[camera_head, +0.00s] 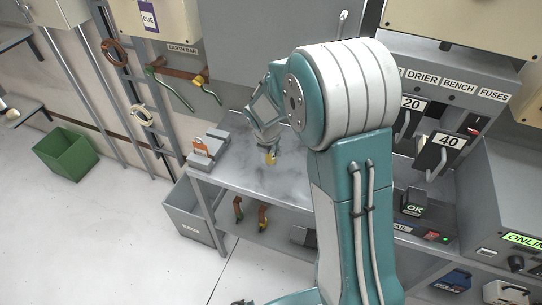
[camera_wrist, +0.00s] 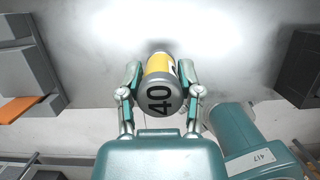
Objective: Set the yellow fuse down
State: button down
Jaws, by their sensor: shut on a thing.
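The yellow fuse (camera_wrist: 159,64) has a grey end cap marked 40. My gripper (camera_wrist: 160,72) is shut on it, with one finger on each side in the wrist view. In the head view the yellow fuse (camera_head: 271,157) shows small below my gripper (camera_head: 268,148), over the grey bench top (camera_head: 240,172). I cannot tell whether the fuse touches the bench top. My arm hides part of the bench.
A grey block with an orange card (camera_head: 201,148) sits at the bench's left end. Fuse panels marked 20 and 40 (camera_head: 436,155) stand at right. A green bin (camera_head: 66,153) is on the floor at left. The bench top around the fuse looks clear.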

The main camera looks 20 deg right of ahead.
aim_at(274, 156)
jog(key=shift+w+d+f, duration=0.2)
jog(key=shift+f, duration=0.1)
jog(key=f, duration=0.1)
jog(key=d+f, duration=0.1)
jog(key=f, duration=0.1)
jog(key=shift+a+f, duration=0.1)
jog(key=shift+a, duration=0.2)
jog(key=shift+c, duration=1.3)
grip_release()
jog(key=shift+a, duration=0.15)
jog(key=shift+d, duration=0.2)
